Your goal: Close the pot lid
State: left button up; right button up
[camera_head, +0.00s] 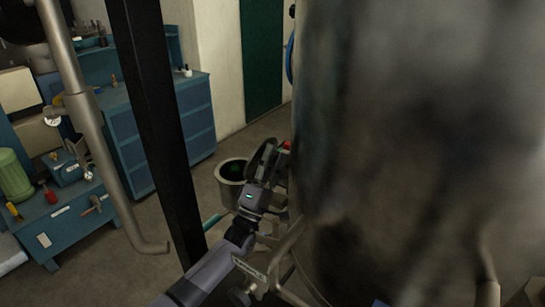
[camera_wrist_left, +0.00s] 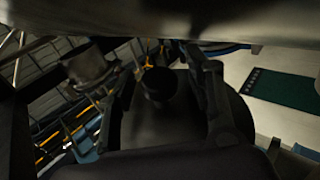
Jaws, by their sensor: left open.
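The pot (camera_head: 224,183) is a grey metal vessel beside the large tank in the head view. Its open mouth and dark inside show. The lid (camera_head: 261,158) looks like a dark disc tilted up at the pot's right side, partly hidden by my left gripper (camera_head: 264,174). In the left wrist view the lid (camera_wrist_left: 183,125) is a dark round plate with a black knob (camera_wrist_left: 160,84). My left gripper is open, with a finger on each side of the knob. I cannot tell whether the fingers touch it. My right gripper is not in view.
A large metal tank (camera_head: 400,130) fills the right side, close to the pot and arm. A black post (camera_head: 158,120) and a bent grey pipe (camera_head: 105,150) stand at left. Blue cabinets (camera_head: 195,115) are behind. A bench with tools (camera_head: 70,222) stands at far left.

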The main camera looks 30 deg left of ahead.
pick_arm(q)
jog(key=shift+c, duration=0.2)
grip_shut()
dwell(0.3)
